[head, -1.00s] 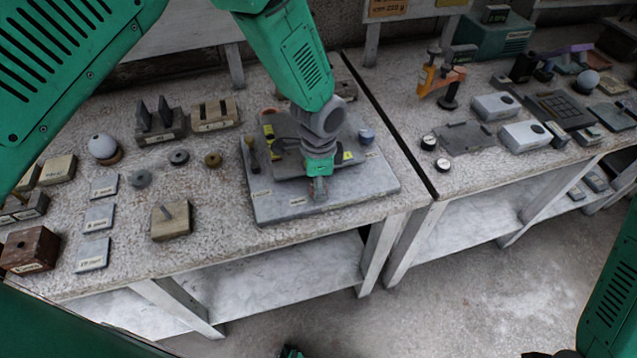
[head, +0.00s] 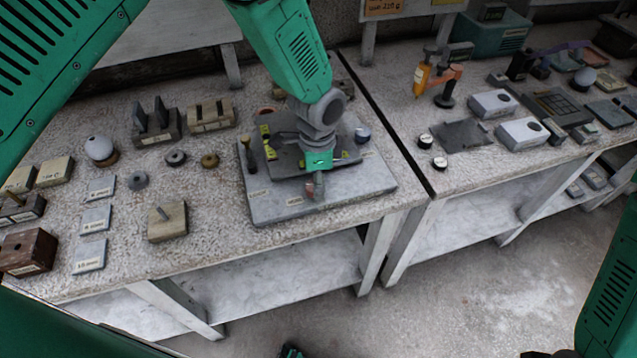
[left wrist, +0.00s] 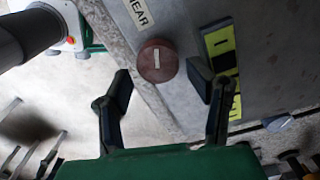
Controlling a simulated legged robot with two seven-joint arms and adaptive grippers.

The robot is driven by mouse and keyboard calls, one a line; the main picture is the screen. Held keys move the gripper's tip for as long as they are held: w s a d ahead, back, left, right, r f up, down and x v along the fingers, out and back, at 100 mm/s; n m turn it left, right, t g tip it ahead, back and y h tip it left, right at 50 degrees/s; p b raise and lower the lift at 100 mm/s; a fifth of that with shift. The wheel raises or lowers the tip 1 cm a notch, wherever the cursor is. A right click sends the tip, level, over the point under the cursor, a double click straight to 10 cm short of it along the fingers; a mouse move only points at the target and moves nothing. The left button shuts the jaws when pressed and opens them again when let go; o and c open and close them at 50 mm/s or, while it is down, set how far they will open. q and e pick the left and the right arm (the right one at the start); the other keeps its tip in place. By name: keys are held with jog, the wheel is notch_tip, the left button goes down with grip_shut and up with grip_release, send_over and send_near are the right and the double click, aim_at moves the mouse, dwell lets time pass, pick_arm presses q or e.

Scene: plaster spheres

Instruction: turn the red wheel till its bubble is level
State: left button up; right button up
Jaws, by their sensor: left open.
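The red wheel (left wrist: 157,61) is a small round disc with a white bar across its face, on the grey plate (left wrist: 184,97) beside the label NEAR. In the head view the red wheel (head: 309,192) shows only partly, at the plate's front edge under my gripper. My left gripper (head: 317,184) is open above it. In the left wrist view the fingers of my left gripper (left wrist: 161,75) stand on either side of the wheel, with gaps. A yellow strip with black marks (left wrist: 222,55) lies right of the wheel; I cannot make out a bubble.
A wooden block with a peg (head: 168,222) stands on the bench to the left. A dark gap separates the right bench.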

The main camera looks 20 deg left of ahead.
pick_arm(q)
notch_tip(320, 180, up, 6)
jog(key=shift+s+a+r, duration=0.1)
jog(key=shift+s+r, duration=0.05)
dwell(0.3)
